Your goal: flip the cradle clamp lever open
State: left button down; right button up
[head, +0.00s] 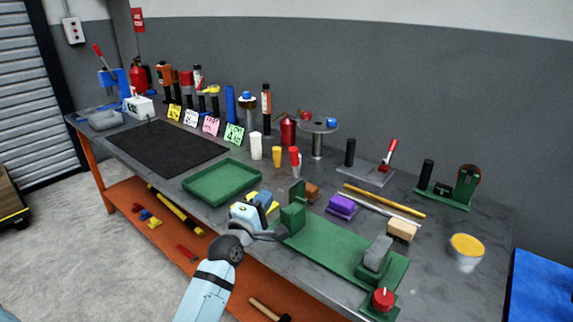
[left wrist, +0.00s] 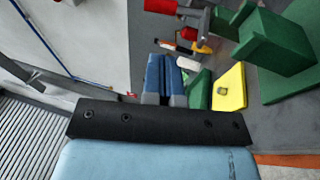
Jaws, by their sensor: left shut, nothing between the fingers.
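My left gripper (head: 266,196) is over the bench beside a green upright post (head: 293,215). Its blue fingers show together and empty in the left wrist view (left wrist: 165,62). A yellow block (left wrist: 229,88) lies close beside them, and the green post (left wrist: 270,45) rises to its right. The post stands on a long green base (head: 325,248) with a grey block (head: 377,252) and a red knob (head: 383,299) at its near end. A red-handled lever (head: 389,152) stands tilted on a grey plate (head: 362,175) farther back. I cannot tell which part is the cradle clamp lever. My right gripper is out of view.
A green tray (head: 222,182) and a black mat (head: 165,146) lie to the left. A purple block (head: 341,207), a tan block (head: 402,230) and a yellow-topped tub (head: 466,250) are to the right. Cups and bottles stand behind. The bench's front edge is close to my left arm.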

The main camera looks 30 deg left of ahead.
pick_arm(q)
send_near(292, 158)
jog(key=p+x, duration=0.1)
jog(key=x, duration=0.6)
jog(key=shift+w+d, duration=0.1)
jog(key=shift+w, duration=0.2)
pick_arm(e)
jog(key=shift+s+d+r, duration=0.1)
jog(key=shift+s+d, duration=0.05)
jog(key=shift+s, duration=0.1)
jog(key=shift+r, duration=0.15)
